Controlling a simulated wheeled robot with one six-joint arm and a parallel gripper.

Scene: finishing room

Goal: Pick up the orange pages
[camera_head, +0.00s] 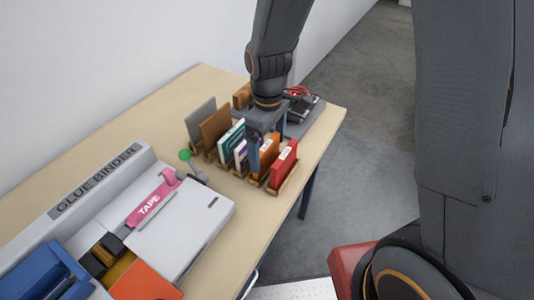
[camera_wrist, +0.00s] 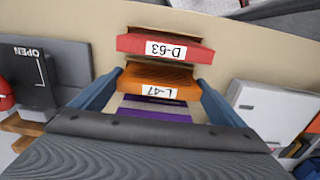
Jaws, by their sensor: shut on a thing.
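The orange pages (camera_head: 268,151) stand upright in a wooden rack, between a red block and a purple-and-white one. In the wrist view the orange pages (camera_wrist: 158,83) carry a white label reading L-47. My gripper (camera_head: 262,148) reaches down over the rack from above. In the wrist view the blue fingers of my gripper (camera_wrist: 158,80) are shut on the orange pages, one at each end. The lower part of the pages is hidden by the rack and the gripper.
The red block (camera_head: 284,164), labelled D-63, stands close beside the orange pages. Teal (camera_head: 231,138), brown (camera_head: 215,129) and grey (camera_head: 201,119) pieces stand on the other side. A glue binder (camera_head: 166,222) fills the table's near end. Bare table (camera_head: 178,90) lies behind the rack.

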